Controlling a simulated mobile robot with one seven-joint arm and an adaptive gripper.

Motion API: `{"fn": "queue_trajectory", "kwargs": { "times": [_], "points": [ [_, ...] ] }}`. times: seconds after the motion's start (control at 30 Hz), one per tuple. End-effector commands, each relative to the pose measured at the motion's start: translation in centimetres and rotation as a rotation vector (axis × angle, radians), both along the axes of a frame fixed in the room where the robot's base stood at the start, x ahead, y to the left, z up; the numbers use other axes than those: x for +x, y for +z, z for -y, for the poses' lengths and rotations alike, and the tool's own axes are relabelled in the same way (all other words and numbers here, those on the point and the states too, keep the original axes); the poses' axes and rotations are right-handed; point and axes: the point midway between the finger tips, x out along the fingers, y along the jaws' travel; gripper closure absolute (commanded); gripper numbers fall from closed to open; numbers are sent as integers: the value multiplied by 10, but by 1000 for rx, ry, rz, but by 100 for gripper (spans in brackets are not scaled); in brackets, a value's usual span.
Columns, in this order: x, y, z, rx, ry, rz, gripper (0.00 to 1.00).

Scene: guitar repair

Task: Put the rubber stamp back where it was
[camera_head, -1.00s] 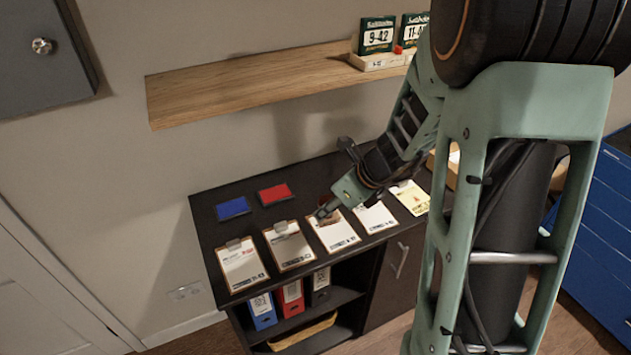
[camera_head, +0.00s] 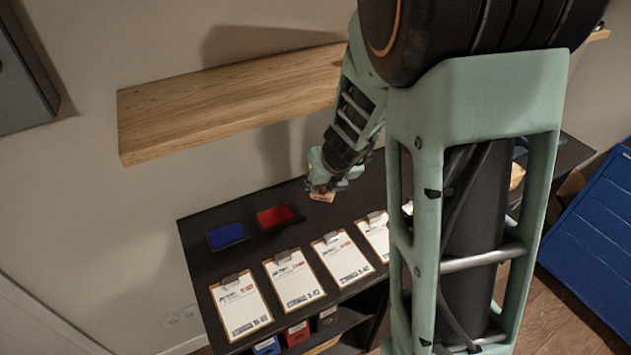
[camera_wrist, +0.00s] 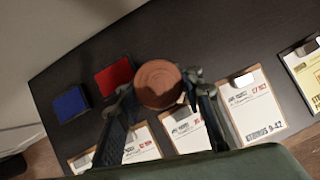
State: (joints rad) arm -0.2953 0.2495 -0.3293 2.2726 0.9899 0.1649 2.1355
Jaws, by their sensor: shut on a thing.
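The rubber stamp (camera_head: 322,197) is held in my gripper (camera_head: 324,188) over the rear part of the dark cabinet top, to the right of the red ink pad (camera_head: 274,215) and behind the row of clipboards. In the wrist view, the stamp's round brown wooden top (camera_wrist: 158,84) sits between the two fingers of my gripper (camera_wrist: 160,90). My gripper is shut on it. I cannot tell whether the stamp's base touches the cabinet top; its underside is hidden. The blue ink pad (camera_head: 227,235) lies left of the red one.
Clipboards with printed sheets, such as the leftmost one (camera_head: 241,305), line the front of the cabinet top (camera_head: 200,255). A wooden wall shelf (camera_head: 220,105) hangs above, behind my arm. Binders (camera_head: 297,333) stand below. Bare surface lies around the stamp at the back.

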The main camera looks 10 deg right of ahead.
Motion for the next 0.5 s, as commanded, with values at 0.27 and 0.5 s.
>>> {"fn": "queue_trajectory", "kwargs": {
  "times": [0.27, 0.5],
  "points": [
    [60, -42, 9, -2, 0, -4, 86],
    [87, -70, 12, 0, 1, -2, 86]
  ]
}}
